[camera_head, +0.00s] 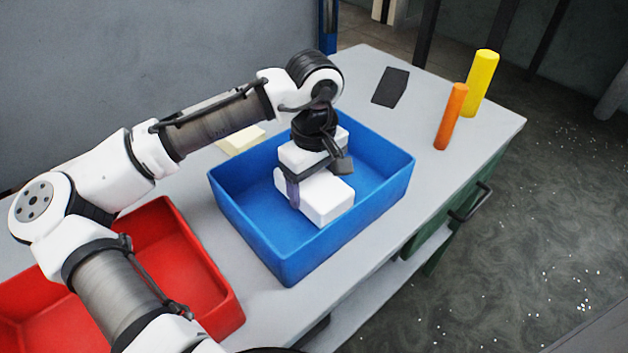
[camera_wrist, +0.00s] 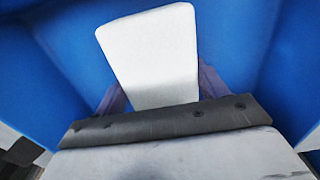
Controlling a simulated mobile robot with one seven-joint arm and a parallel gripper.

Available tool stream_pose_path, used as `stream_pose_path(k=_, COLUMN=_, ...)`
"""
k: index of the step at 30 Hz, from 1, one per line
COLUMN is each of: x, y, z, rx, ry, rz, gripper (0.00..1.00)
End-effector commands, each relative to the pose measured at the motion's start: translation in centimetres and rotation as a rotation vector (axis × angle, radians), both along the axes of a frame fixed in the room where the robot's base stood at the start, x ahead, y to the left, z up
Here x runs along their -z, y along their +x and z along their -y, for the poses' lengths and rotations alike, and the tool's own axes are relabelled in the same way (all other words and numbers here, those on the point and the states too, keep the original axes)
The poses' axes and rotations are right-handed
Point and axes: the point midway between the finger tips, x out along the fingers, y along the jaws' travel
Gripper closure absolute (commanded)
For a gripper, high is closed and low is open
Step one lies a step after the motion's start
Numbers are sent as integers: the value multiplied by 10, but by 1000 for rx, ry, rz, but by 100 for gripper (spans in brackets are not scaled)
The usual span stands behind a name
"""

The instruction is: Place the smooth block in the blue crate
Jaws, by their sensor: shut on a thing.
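The smooth block (camera_head: 328,201) is white and plain-faced. My gripper (camera_head: 318,180) is shut on it, with one finger on each side. The block is within the walls of the blue crate (camera_head: 253,236); I cannot tell whether its underside touches the crate floor. In the wrist view the block (camera_wrist: 150,55) shows as a pale shape between my fingers, with the blue crate (camera_wrist: 50,60) around it. My gripper hides part of the block.
A red crate (camera_head: 222,312) stands at the lower left, partly behind my arm. A cream block (camera_head: 240,140) lies behind the blue crate. A dark flat piece (camera_head: 390,87), an orange cylinder (camera_head: 450,117) and a yellow cylinder (camera_head: 481,84) are on the table's far right part.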

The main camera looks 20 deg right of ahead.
Motion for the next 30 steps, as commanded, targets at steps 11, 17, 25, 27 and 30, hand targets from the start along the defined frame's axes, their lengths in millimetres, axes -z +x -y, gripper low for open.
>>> stream_pose_path(k=11, x=3, y=0, z=0, rx=0, ry=1, rz=1, gripper=7)
stream_pose_path(k=17, x=3, y=0, z=0, rx=0, ry=1, rz=1, gripper=6)
stream_pose_path(k=25, x=-14, y=1, z=0, rx=-1, ry=1, rz=2, gripper=6)
stream_pose_path(k=27, x=-27, y=1, z=0, rx=0, ry=0, rz=3, gripper=6)
stream_pose_path(k=30, x=-50, y=1, z=0, rx=-1, ry=0, rz=3, gripper=6)
